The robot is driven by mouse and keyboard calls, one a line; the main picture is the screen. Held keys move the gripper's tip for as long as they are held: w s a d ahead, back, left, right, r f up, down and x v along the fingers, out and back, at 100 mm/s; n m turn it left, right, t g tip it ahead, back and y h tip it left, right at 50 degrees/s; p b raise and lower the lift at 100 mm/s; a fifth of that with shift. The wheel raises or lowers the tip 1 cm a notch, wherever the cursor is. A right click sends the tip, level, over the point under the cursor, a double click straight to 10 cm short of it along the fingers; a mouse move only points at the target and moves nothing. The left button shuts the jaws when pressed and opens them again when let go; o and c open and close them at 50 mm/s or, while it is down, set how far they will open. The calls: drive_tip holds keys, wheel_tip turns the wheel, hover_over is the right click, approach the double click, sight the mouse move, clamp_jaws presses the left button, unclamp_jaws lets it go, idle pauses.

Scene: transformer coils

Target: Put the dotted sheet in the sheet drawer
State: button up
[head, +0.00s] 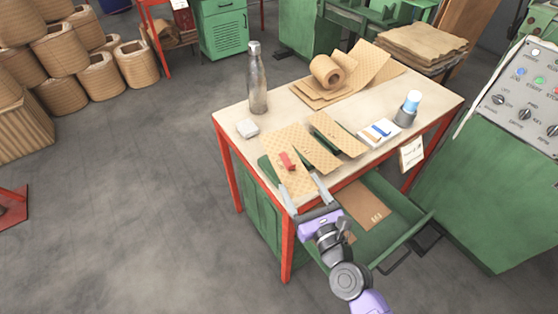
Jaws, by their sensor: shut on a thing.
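A tan dotted sheet (288,141) lies at the front left of the worktable, over a dark green piece, with a small red object (287,161) on it. My gripper (299,182) is at the table's front edge, its two fingers on either side of the sheet's near end, shut on it. Whether the sheet is lifted at all is hard to tell. The sheet drawer (405,226) under the table is pulled open. A brown sheet (362,207) with pale marks lies inside; my wrist hides part of the drawer.
More tan sheets (310,151) lie right of the held one. A green control cabinet (490,160) is at right.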

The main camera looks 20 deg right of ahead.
drive_tip(key=shift+w+r+y, duration=0.4)
drive_tip(key=shift+w+r, duration=0.65)
drive_tip(key=shift+r, duration=0.3)
drive_tip(key=w+d+r+n+y, duration=0.2)
drive_tip(key=w+r+y, duration=0.1)
drive_tip(key=r, duration=0.7)
drive_tip(key=shift+w+g, duration=0.4)
drive_tip(key=shift+w, duration=0.35)
drive_tip(key=shift+f, duration=0.1)
wheel_tip(320, 180, down, 20)
drive_tip(key=b, duration=0.8)
drive_tip(key=shift+r, duration=0.25)
drive_tip(key=shift+f, duration=0.3)
drive_tip(key=o, duration=1.3)
drive_tip(key=shift+r, duration=0.1)
drive_tip(key=shift+b, duration=0.3)
